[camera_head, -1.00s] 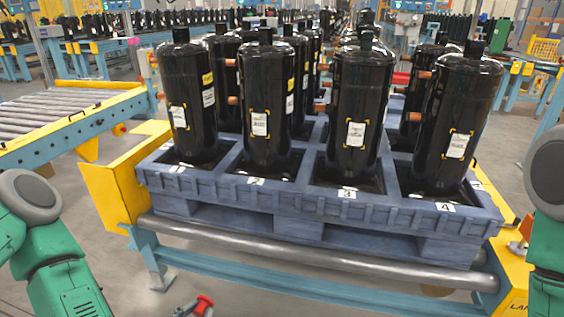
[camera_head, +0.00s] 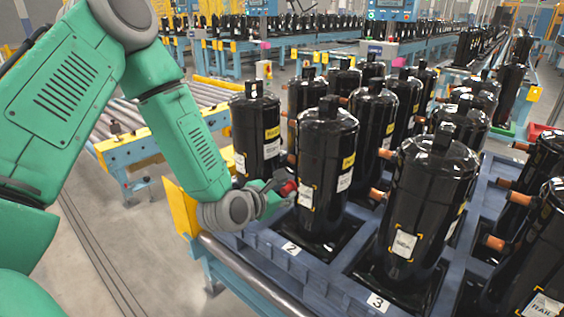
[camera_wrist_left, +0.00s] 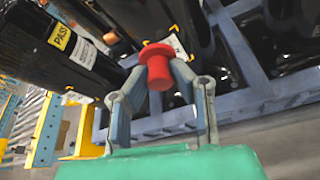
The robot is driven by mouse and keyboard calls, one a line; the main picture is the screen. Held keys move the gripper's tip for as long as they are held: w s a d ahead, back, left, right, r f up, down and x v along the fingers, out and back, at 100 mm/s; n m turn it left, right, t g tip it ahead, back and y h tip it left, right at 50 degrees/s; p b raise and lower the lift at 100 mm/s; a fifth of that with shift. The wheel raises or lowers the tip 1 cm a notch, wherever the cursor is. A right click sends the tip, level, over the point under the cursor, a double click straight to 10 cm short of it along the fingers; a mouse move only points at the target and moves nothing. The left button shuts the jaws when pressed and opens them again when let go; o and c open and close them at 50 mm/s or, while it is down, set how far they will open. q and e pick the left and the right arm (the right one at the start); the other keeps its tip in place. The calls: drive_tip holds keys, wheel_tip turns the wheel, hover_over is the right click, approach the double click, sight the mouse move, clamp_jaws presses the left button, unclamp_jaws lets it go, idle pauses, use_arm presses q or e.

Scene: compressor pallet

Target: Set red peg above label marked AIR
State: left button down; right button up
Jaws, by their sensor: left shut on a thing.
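My left gripper (camera_head: 278,191) reaches in from the left to the front of the compressor (camera_head: 326,160) by number 2. It is shut on the red peg (camera_head: 288,187), just left of that compressor's white label (camera_head: 306,195). In the left wrist view the red peg (camera_wrist_left: 158,68) has a wide flange and sits between the fingertips (camera_wrist_left: 157,78). Another white label (camera_head: 404,243) is on the compressor by number 3. A label at bottom right (camera_head: 541,305) seems to read RAIL. I cannot make out the word AIR on any label. My right gripper is out of view.
Several black compressors stand in the compartments of a blue pallet (camera_head: 265,240). Copper stubs (camera_head: 378,194) stick out from some of them. A yellow post (camera_head: 183,207) and a roller conveyor (camera_head: 215,90) lie to the left. The floor at lower left is clear.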

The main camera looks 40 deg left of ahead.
use_arm(q)
drive_tip(key=shift+w+a+r, duration=0.2)
drive_tip(key=shift+a+r, duration=0.05)
drive_tip(key=shift+r, duration=0.3)
drive_tip(key=shift+w+a+r, duration=0.15)
drive_tip(key=shift+a+r, duration=0.1)
drive_tip(key=shift+r, duration=0.3)
drive_tip(key=shift+w+r+p, duration=0.15)
drive_tip(key=shift+r+p, duration=0.15)
drive_tip(key=shift+d+r+y, duration=0.1)
drive_tip(key=shift+d+y, duration=0.05)
drive_tip(key=shift+y, duration=0.15)
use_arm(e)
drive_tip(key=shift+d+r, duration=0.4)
use_arm(q)
drive_tip(key=shift+a, duration=0.2)
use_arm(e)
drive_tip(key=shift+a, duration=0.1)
use_arm(q)
drive_tip(key=shift+w+d+b, duration=0.2)
drive_tip(key=shift+w+b, duration=0.1)
drive_tip(key=shift+w, duration=1.05)
drive_tip(key=shift+w+d+b, duration=0.15)
drive_tip(key=shift+w+b, duration=0.15)
drive_tip(key=shift+w, duration=1.15)
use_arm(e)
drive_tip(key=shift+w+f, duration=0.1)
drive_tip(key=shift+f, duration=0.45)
